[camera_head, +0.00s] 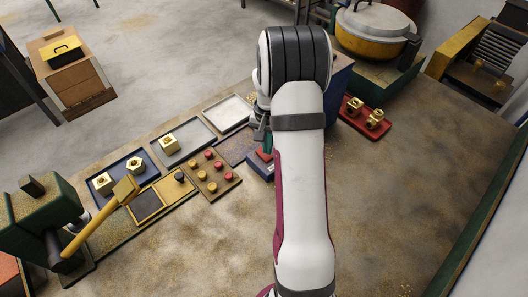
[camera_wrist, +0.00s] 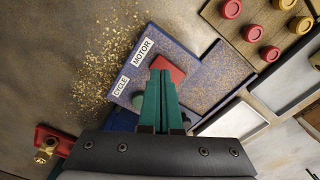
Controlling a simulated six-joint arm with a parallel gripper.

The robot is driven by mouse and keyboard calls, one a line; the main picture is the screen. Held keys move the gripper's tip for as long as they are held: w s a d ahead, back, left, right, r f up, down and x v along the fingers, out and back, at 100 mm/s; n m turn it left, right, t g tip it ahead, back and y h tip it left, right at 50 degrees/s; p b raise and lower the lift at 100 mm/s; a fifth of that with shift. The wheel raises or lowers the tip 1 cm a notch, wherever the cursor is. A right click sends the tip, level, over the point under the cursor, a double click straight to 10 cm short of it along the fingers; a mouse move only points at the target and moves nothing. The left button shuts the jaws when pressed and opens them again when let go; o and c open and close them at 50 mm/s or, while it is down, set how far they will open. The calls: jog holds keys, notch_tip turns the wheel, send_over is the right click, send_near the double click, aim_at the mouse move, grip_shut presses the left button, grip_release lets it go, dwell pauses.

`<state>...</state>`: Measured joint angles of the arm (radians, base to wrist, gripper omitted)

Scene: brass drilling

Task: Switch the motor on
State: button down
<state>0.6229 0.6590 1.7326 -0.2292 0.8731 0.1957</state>
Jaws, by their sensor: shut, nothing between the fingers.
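The blue control box (camera_wrist: 205,75) carries the labels MOTOR (camera_wrist: 143,47) and CYCLE (camera_wrist: 122,87). A red button (camera_wrist: 170,66) sits beside MOTOR, partly hidden by my fingertips. A green button (camera_wrist: 138,101) sits beside CYCLE, partly behind my fingers. My gripper (camera_wrist: 160,76) is shut and empty, its teal fingertips over the edge of the red button. I cannot tell whether they touch it. In the head view the control box (camera_head: 260,170) is partly hidden by my arm, with my gripper (camera_head: 267,148) at its top.
A board of red and yellow knobs (camera_head: 212,177) lies left of the box, with trays (camera_head: 184,141) beyond. A red tray with brass parts (camera_head: 365,118) lies right of my arm. A green machine with a yellow handle (camera_head: 95,217) stands at left. The front table is clear except for shavings.

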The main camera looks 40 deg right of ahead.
jog(key=shift+r, duration=2.6)
